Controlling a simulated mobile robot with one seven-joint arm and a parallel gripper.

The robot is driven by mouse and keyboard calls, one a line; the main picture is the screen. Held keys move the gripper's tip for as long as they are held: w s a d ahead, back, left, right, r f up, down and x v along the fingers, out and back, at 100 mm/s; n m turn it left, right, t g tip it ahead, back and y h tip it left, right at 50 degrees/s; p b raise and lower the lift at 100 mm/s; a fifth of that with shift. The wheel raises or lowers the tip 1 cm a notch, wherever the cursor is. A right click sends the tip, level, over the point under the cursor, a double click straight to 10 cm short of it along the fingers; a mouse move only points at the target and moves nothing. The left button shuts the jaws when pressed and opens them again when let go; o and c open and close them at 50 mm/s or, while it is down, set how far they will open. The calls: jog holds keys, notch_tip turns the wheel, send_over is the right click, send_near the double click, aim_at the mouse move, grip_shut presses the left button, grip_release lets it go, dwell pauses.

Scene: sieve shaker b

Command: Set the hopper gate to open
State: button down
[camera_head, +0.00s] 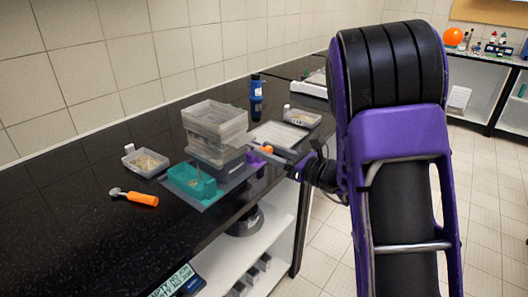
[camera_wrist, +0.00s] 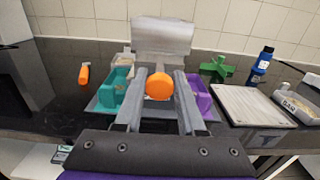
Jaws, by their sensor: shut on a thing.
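The sieve shaker (camera_head: 212,132) is a stack of clear, greyish boxes on a dark base on the black bench. In the wrist view its grey upper body (camera_wrist: 162,36) stands straight ahead. A round orange knob (camera_wrist: 158,86) sits at its front, and also shows in the head view (camera_head: 267,149). My gripper (camera_wrist: 159,90) reaches in from the front, its two grey fingers on either side of the knob and shut on it. The contact itself is partly hidden. I cannot read the gate's position. A teal bin (camera_wrist: 115,86) stands left of the fingers, a purple bin (camera_wrist: 197,100) right.
An orange-handled tool (camera_head: 137,198) and a small tray of grains (camera_head: 146,163) lie to the left. A blue bottle (camera_head: 256,86) stands behind. A flat pale plate (camera_wrist: 250,105) and a labelled tray (camera_wrist: 293,108) are at the right.

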jog(key=shift+d, duration=0.1)
jog(key=c, duration=0.5)
grip_release()
jog(key=shift+s, duration=0.1)
jog(key=v, duration=1.7)
jog(key=shift+s+d, duration=0.2)
